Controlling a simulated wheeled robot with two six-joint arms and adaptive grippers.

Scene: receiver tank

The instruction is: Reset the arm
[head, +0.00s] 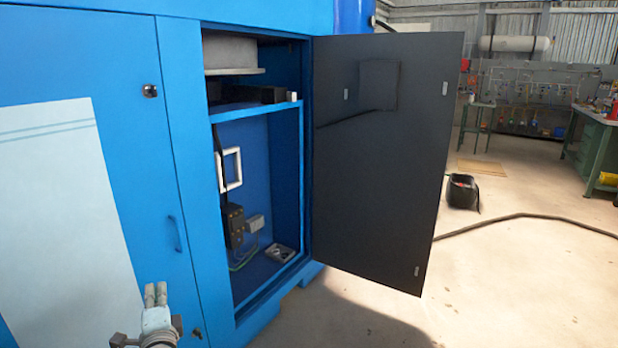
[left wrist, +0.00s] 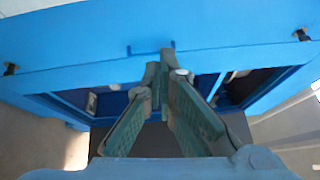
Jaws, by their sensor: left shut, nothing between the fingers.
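My left gripper (head: 155,293) shows at the bottom of the head view, in front of the blue cabinet's closed left door (head: 90,60). Its fingers are together and point upward, with nothing between them. In the left wrist view the gripper (left wrist: 165,58) also has its fingertips together, with the blue cabinet front (left wrist: 80,45) behind them. Whether the fingers touch the cabinet cannot be told. My right gripper is in neither view.
The cabinet's dark right door (head: 385,190) stands wide open to the right. Inside are a shelf (head: 255,110) and electrical parts (head: 235,225). A black bag (head: 461,192) and a hose (head: 525,215) lie on the floor at right. A green workbench (head: 592,150) stands farther back.

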